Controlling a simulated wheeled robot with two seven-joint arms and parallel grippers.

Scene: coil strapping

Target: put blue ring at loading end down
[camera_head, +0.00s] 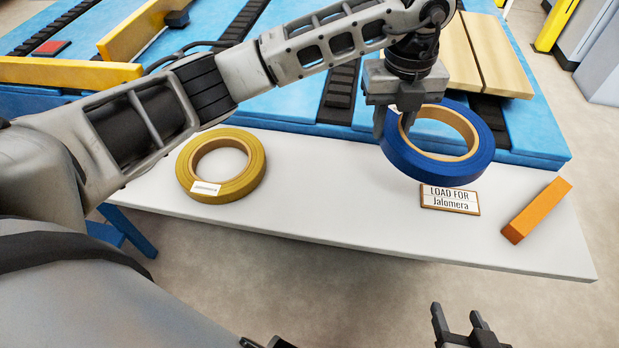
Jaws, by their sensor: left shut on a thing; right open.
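The blue ring (478,160) is a thick coil with a tan inner core, at the right part of the white table (320,222). My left gripper (391,128), reaching across from the left, is shut on the ring's left wall, with a finger in front of it. The ring overlaps the table's back edge in the picture; I cannot tell whether it touches the table. A sign reading "LOAD FOR Jalomera" (450,199) lies just in front of the ring. My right gripper (460,318) is open and empty at the bottom, short of the table.
A yellow ring (252,177) with a white label lies on the table's left half. An orange block (537,210) lies near the right end. Behind the table stands a blue machine bed with dark roller strips and wooden boards (490,55). The table's middle is clear.

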